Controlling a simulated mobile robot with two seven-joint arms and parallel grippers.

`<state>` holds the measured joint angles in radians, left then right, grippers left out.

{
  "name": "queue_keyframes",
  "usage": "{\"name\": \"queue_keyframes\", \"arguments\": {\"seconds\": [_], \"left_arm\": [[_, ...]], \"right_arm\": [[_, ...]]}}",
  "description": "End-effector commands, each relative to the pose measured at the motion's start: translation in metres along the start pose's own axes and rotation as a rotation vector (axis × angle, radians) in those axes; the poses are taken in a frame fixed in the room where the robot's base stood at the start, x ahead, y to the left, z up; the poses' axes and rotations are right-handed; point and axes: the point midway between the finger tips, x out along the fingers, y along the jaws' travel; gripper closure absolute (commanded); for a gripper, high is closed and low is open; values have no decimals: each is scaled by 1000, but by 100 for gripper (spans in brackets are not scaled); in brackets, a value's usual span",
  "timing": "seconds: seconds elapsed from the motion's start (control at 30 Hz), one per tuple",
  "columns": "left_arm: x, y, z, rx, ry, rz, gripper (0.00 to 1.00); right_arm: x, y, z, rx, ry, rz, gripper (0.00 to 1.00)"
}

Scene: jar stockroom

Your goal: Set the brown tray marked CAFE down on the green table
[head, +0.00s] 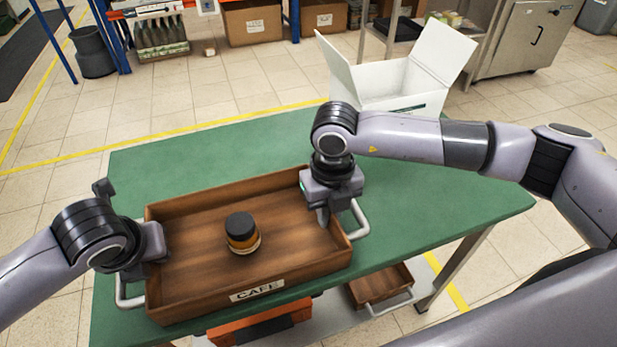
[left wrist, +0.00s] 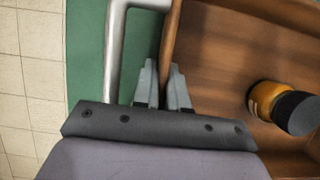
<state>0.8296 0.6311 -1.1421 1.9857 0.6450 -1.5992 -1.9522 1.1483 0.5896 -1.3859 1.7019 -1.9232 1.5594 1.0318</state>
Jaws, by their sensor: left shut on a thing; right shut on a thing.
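The brown tray (head: 185,295) marked CAFE is over the green table (head: 240,145), level, with a black-lidded jar (head: 242,234) standing in it. Whether its bottom touches the table cannot be told. My left gripper (head: 152,245) is shut on the tray's left wall; the left wrist view shows the fingers (left wrist: 163,88) on either side of the wall, inside the silver handle (left wrist: 115,45). The jar (left wrist: 285,107) also shows there, lid toward the lower right. My right gripper (head: 325,215) is shut on the tray's right wall; its far finger is partly hidden.
An open white box (head: 400,85) stands at the table's back right. Green tabletop is clear at the back and to the right. Below the front edge are a smaller brown tray (head: 385,285) and an orange-and-black thing (head: 262,325). Shelving with bottles (head: 160,35) stands behind.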

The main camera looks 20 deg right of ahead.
Motion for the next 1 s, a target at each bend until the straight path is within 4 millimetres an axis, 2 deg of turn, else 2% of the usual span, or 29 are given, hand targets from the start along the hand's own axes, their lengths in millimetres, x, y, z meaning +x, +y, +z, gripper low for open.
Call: {"name": "queue_keyframes", "arguments": {"seconds": [0.13, 0.17, 0.2, 0.23, 0.5, 0.63, 0.77, 1.0], "left_arm": [[9, 1, -3, -2, -2, 3, 100], [7, 1, -3, -1, 0, 4, 82], [6, 1, -2, -1, 0, 4, 69], [6, 1, -2, -1, 0, 3, 63], [6, 0, -2, 0, 0, 1, 63], [-2, 0, -2, 0, -2, -2, 63], [-24, 0, -1, 1, -5, -2, 63], [-76, 0, -1, 1, -5, -1, 63]], "right_arm": [[9, -1, 1, 2, -1, -2, 100], [8, -1, 0, 2, 0, -3, 82], [7, -1, 0, 2, 0, -3, 69], [7, -1, 0, 2, 0, -3, 63], [7, 0, 0, 1, 0, -1, 63], [6, 0, 0, 0, 0, -1, 63], [6, 0, 0, 0, 0, 0, 63], [6, 0, 0, 0, 0, 0, 63]]}}
